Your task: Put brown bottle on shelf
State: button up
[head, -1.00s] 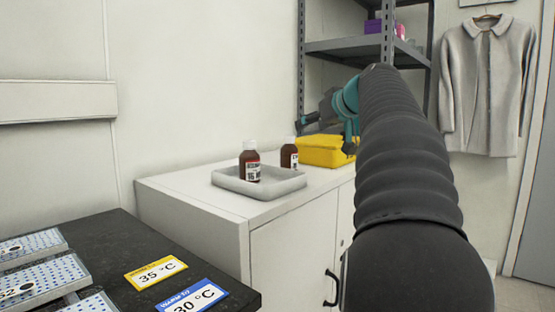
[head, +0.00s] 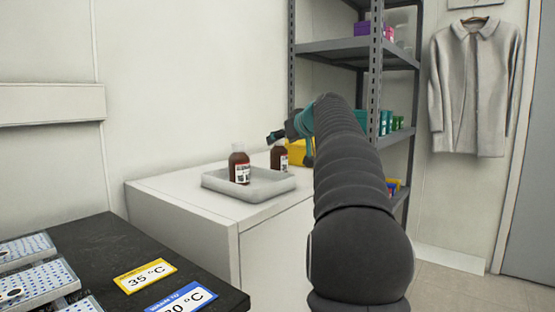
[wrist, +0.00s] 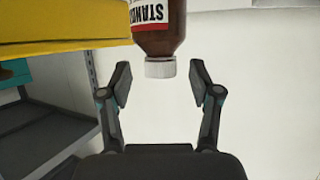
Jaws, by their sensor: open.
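One brown bottle (head: 279,158) with a white label stands on the white cabinet top (head: 185,207), just behind a grey tray. A second brown bottle (head: 239,166) with a white cap stands in that tray (head: 266,192). My gripper (head: 273,136) is at the top of the bottle behind the tray. In the wrist view a brown bottle (wrist: 158,40) appears cap down, its white cap just beyond and between the fingertips of my open gripper (wrist: 160,84). The fingers are apart from it. The grey metal shelf (head: 335,48) stands at the back right.
A yellow object (head: 298,151) lies beside the bottle, partly hidden by my arm; it also shows in the wrist view (wrist: 60,28). Purple boxes (head: 362,28) and green containers (head: 388,124) occupy shelf levels. A dark table (head: 100,255) with temperature signs is at front left.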

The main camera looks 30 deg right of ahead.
jog(key=shift+x, duration=1.1)
jog(key=shift+r, duration=0.1)
grip_shut()
